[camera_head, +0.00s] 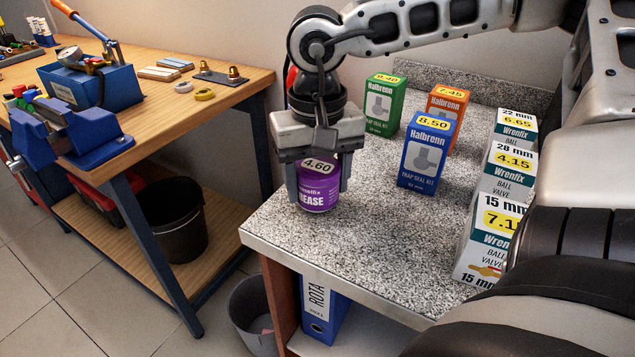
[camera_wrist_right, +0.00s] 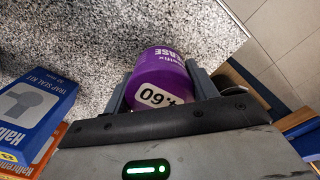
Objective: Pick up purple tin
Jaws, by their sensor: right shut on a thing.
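In the right wrist view the purple tin (camera_wrist_right: 160,70) sits between the two fingers. I cannot tell whether the tin's base touches the counter. My left gripper is not in view.
A blue box (camera_head: 426,153), a green box (camera_head: 384,105) and an orange box (camera_head: 447,105) stand right of the tin. White valve boxes (camera_head: 490,240) line the right side. A wooden workbench (camera_head: 150,110) is at left. The counter's front is clear.

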